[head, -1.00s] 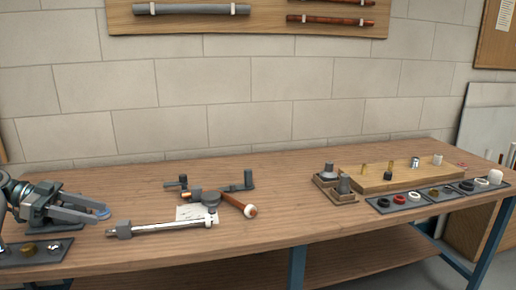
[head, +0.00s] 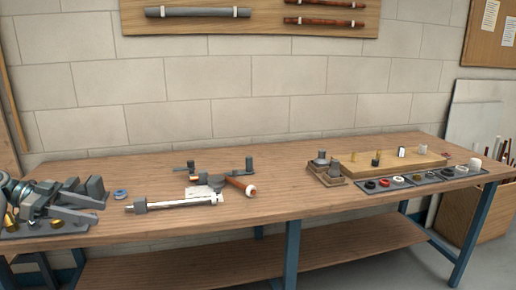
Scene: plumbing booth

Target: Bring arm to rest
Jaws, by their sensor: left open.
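My left gripper (head: 92,201) comes in from the left edge, low over the left end of the workbench (head: 270,212). Its jaws are open, with nothing visible held between them. My right gripper is not in view.
Dark grey blocks (head: 95,187) stand close behind my left gripper, and a tray with brass fittings (head: 55,224) is under it. A fittings tray (head: 420,179) and wooden board (head: 390,165) are at right. The centre-right bench is clear.

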